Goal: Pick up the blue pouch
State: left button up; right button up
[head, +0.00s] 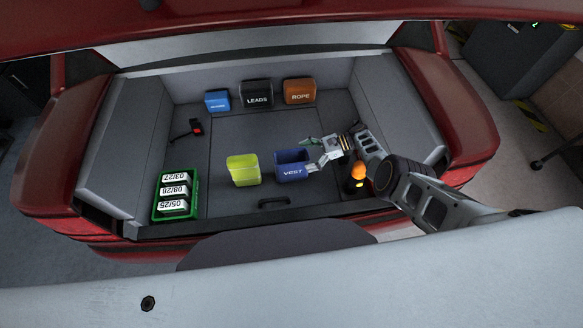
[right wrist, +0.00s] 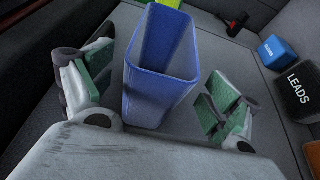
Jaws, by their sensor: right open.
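A small bright blue pouch (head: 217,100) with white lettering stands at the back left of the car boot floor. It also shows at the right of the right wrist view (right wrist: 278,48). My right gripper (head: 317,152) is open and empty, well in front of and right of that pouch. A darker blue open-topped bin marked VEST (head: 291,172) is beside the right gripper; in the right wrist view the bin (right wrist: 155,85) appears between the two open fingers (right wrist: 160,92). I cannot tell whether they touch it. My left gripper is not in view.
A black LEADS pouch (head: 257,93) and an orange ROPE pouch (head: 299,91) stand right of the blue pouch. A yellow bin (head: 243,170), a green crate (head: 194,183) with labelled packs and an orange-topped item (head: 357,172) stand nearer. The mid-floor (head: 245,130) is clear.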

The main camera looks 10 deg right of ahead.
aim_at(299, 160)
jog(key=shift+b+x, duration=0.3)
jog(key=shift+x, duration=1.55)
jog(key=shift+f, duration=0.1)
jog(key=c, duration=1)
